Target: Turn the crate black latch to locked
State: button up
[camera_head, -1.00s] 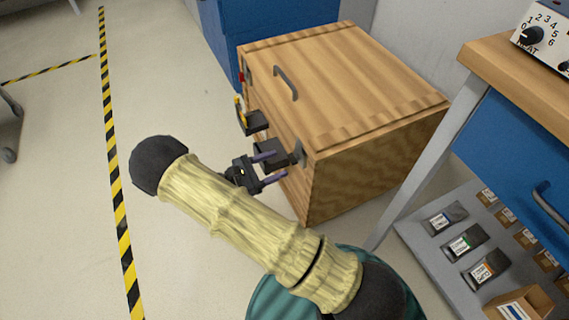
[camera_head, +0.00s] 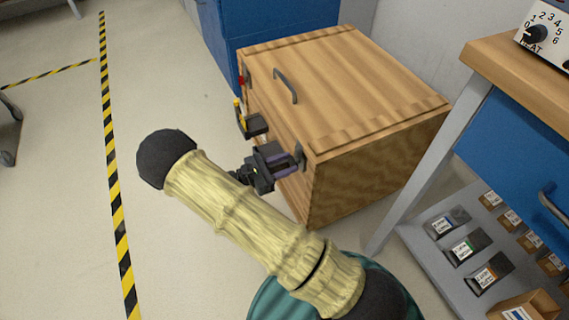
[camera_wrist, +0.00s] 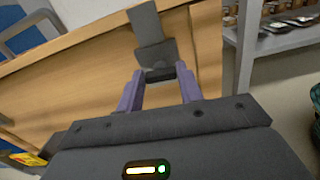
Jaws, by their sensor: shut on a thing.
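The wooden crate (camera_head: 345,85) stands on the floor with its lid down and a grey handle on top. The black latch (camera_wrist: 154,50) is on the crate's front face, near its right end; in the head view its plate (camera_head: 300,157) shows beside my fingers. My gripper (camera_head: 279,160) is at the front face, its purple fingers shut on the black latch. In the wrist view my gripper (camera_wrist: 160,86) has one finger on each side of the latch's lower part. A second dark latch with a yellow part (camera_head: 252,122) sits further left on the same face.
A blue cabinet (camera_head: 270,25) stands behind the crate. A workbench with a blue drawer (camera_head: 515,150) and a lower shelf of small boxes (camera_head: 465,250) is close on the right. Open floor (camera_head: 60,180) lies to the left, with striped tape.

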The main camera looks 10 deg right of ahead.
jog(key=shift+m+p, duration=0.5)
jog(key=shift+p, duration=0.05)
jog(key=shift+r+m+p, duration=0.15)
jog(key=shift+m+p, duration=0.75)
jog(key=shift+p, duration=0.05)
jog(key=m+p, duration=0.3)
jog(key=m, duration=0.1)
jog(key=shift+s+m, duration=0.15)
jog(key=shift+m, duration=0.15)
jog(key=m+p, duration=0.1)
jog(key=m, duration=0.2)
jog(key=m+p, duration=0.1)
jog(key=m, duration=0.2)
jog(key=f+m+p, duration=0.1)
jog(key=m, duration=0.1)
jog(key=shift+s+m+p, duration=0.1)
jog(key=shift+m+p, duration=0.25)
jog(key=shift+m, duration=0.05)
jog(key=o, duration=1)
jog(key=shift+r, duration=0.1)
